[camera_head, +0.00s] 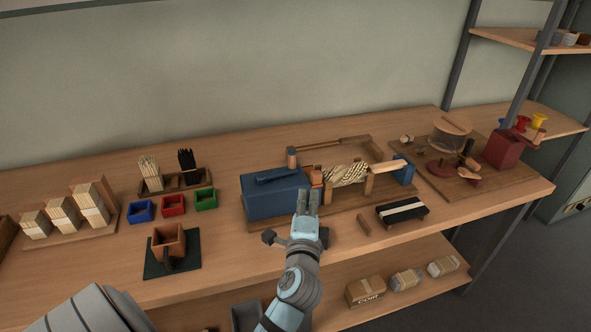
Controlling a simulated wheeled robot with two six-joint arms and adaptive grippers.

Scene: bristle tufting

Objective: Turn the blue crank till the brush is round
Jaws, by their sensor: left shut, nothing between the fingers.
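A wooden fixture (262,224) stands on the bench with a large blue box (274,196) at its left end. A pale, twisted bristle brush (345,174) lies across its middle. At the right end is a blue piece (404,170) beside a wooden bar; it looks like the crank, but its shape is too small to tell. My left gripper (307,194) is shut and empty, in front of the fixture by the box's right edge, left of the brush and well away from the blue piece. I cannot tell whether it touches anything. My right gripper is not in view.
A black block with a pale stripe (402,210) lies in front of the fixture. A board with a red device (503,149) stands at right. Blue, red and green bins (173,205), a brown cup (169,240) and bristle bundles (62,213) are at left. The front left bench is partly clear.

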